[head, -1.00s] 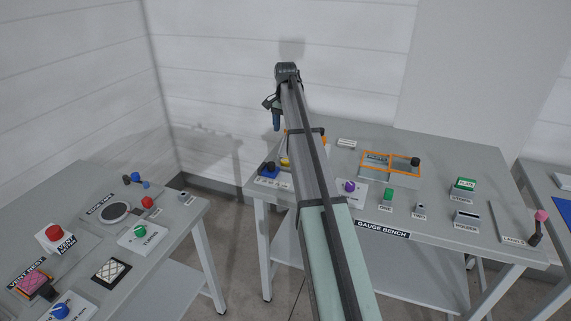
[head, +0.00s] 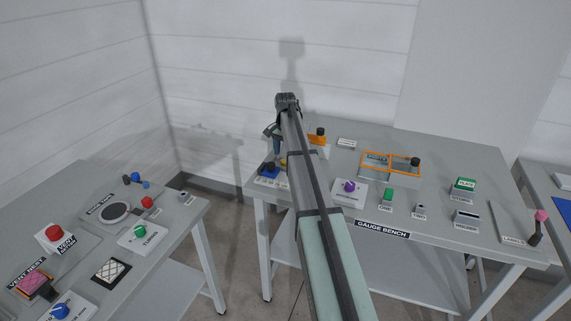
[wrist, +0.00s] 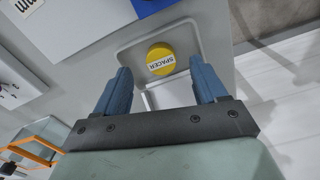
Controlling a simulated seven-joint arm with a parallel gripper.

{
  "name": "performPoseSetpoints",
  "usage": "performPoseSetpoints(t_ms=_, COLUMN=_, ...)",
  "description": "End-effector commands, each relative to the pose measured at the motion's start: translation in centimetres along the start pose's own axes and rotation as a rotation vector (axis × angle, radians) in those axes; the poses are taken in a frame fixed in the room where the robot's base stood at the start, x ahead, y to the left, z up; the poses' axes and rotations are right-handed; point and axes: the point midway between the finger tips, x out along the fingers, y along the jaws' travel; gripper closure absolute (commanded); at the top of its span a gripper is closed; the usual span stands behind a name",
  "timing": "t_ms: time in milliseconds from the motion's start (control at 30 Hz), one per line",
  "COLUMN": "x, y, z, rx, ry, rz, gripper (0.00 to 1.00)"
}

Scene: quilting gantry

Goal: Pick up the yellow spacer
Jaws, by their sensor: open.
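The yellow spacer (wrist: 160,54) is a round disc with a white label reading SPACER. In the wrist view it lies in a shallow grey tray (wrist: 129,55), beyond and between my fingertips. My gripper (wrist: 158,75) has its two blue fingers spread apart with nothing between them, and it appears to be above the spacer. In the head view a sliver of the spacer (head: 283,161) shows beside my arm, which covers most of it. My gripper (head: 277,143) shows there in part, above the back left of the gauge bench.
An orange part with a black knob (head: 318,138) stands behind my arm. A purple knob (head: 349,186) and an orange-framed box (head: 390,168) are further right on the gauge bench (head: 330,232).

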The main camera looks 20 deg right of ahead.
Motion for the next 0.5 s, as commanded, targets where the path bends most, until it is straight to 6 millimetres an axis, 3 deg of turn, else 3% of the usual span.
performPoseSetpoints(t_ms=200, x=2.8, y=-0.1, z=0.0, rx=0.000, ry=-0.001, rz=0.001, gripper=0.29)
performPoseSetpoints(t_ms=500, x=3.1, y=-0.1, z=0.0, rx=0.000, ry=0.001, rz=-0.001, gripper=0.32)
